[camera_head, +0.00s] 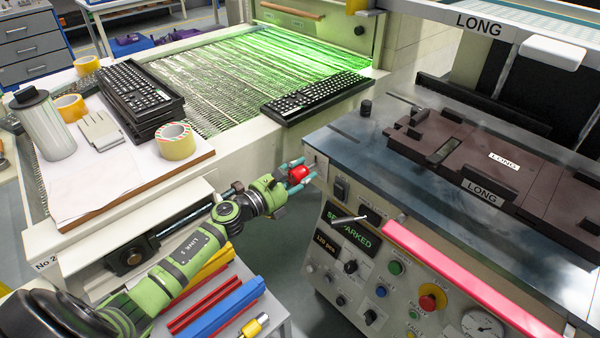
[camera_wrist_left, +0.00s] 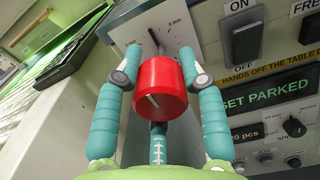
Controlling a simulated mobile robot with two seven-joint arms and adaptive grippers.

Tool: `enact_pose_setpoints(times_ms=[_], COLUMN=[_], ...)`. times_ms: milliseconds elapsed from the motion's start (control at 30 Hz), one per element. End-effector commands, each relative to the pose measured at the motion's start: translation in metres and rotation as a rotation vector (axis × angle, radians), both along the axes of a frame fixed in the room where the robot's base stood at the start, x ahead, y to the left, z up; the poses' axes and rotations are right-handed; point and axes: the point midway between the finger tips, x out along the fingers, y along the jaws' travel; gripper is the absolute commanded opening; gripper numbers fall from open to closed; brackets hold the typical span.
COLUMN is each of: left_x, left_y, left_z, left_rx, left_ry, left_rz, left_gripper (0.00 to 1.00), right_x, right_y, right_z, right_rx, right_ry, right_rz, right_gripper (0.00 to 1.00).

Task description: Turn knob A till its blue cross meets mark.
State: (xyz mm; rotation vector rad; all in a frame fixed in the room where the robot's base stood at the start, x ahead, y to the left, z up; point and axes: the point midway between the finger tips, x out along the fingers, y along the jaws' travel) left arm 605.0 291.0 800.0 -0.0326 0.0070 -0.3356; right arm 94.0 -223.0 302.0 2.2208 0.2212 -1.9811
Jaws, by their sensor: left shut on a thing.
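A red knob (camera_head: 298,174) sits on the left end of the machine's front panel. In the left wrist view the red knob (camera_wrist_left: 158,88) stands out from a light plate (camera_wrist_left: 180,32) with small printed marks, partly hidden behind it. A short pale line shows on the knob's face; I see no blue cross and no letter A on it. My left gripper (camera_head: 301,172) has a teal finger on each side of the knob and is shut on it; its fingers also show in the left wrist view (camera_wrist_left: 162,76). My right gripper is not in view.
An ON/OFF switch (camera_wrist_left: 245,40) and a SET PARKED display (camera_head: 350,232) are right of the knob. A pink-red bar (camera_head: 465,290) runs along the machine's front edge. Keyboards (camera_head: 145,98), tape rolls and a clear container (camera_head: 43,125) occupy the bench at left.

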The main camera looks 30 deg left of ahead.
Motion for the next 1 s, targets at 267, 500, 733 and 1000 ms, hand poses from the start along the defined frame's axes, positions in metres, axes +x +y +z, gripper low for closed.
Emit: enact_pose_setpoints(times_ms=[267,500,733,1000], left_x=[0.001,0.001,0.001,0.001], left_y=[0.0,0.0,0.001,0.001], left_z=[0.002,0.003,0.004,0.004], left_rx=[-0.053,-0.198,-0.401,-0.644], left_ry=[0.014,0.064,0.135,0.218], left_rz=[0.0,0.0,0.001,0.0], left_gripper=[0.07,0.07,0.07,0.07], right_x=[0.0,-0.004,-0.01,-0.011], right_y=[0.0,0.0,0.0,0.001], right_z=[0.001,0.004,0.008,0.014], right_rx=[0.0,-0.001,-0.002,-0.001], right_ry=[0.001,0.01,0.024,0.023], right_rz=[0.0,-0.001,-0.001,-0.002], right_gripper=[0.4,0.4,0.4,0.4])
